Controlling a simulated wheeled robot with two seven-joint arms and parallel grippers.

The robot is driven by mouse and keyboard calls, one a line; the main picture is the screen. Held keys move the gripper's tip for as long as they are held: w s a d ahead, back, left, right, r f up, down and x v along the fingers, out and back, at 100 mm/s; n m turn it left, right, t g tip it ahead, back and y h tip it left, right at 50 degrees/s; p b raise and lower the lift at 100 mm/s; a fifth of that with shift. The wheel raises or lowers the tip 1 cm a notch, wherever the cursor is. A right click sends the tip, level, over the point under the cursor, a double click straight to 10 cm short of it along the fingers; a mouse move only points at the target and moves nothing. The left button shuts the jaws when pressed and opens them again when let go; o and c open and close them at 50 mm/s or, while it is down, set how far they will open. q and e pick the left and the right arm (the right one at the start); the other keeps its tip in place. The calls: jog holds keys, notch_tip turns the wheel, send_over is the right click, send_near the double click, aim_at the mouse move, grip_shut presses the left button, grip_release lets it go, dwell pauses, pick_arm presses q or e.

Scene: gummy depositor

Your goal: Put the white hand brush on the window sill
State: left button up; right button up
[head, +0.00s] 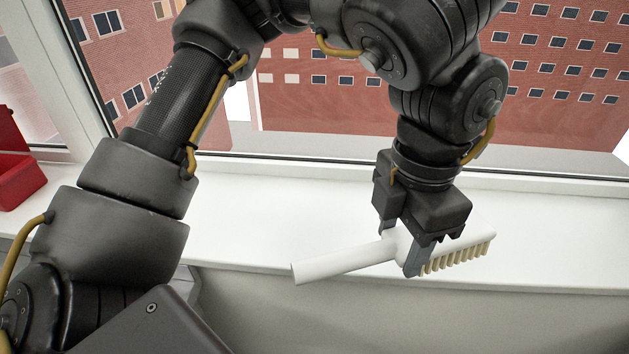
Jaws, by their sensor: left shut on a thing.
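The white hand brush (345,262) has a round white handle pointing left and a head with pale bristles on the right. My left gripper (405,256) is shut on the brush where the handle meets the head. The brush is held at a slight tilt, handle end lower, with the bristles facing down and toward me. The white window sill (270,215) runs across the view behind and under the gripper. The brush overlaps the sill's front edge in the picture; I cannot tell whether it touches the sill. My right gripper is not in view.
A red bin (18,170) stands on the sill at the far left. The window frame (540,182) bounds the sill at the back. The sill looks clear between the bin and the brush, and to the right. A pale wall (400,325) drops below its front edge.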

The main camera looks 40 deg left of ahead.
pick_arm(q)
jog(key=shift+w+a+f+p, duration=0.75)
jog(key=shift+w+a+f, duration=0.5)
jog(key=shift+w+f, duration=0.5)
jog(key=shift+w+a+f+p, duration=0.7)
jog(key=shift+w+a+f, duration=0.65)
jog(key=shift+w, duration=0.7)
jog(key=shift+w+a+f+p, duration=0.75)
jog(key=shift+w+a+f, duration=0.4)
jog(key=shift+w+f, duration=0.65)
jog(key=f, duration=0.1)
jog(key=f+p, duration=0.1)
jog(key=f, duration=0.1)
jog(key=shift+w+a, duration=0.1)
jog(key=shift+w, duration=0.2)
jog(key=shift+f, duration=0.15)
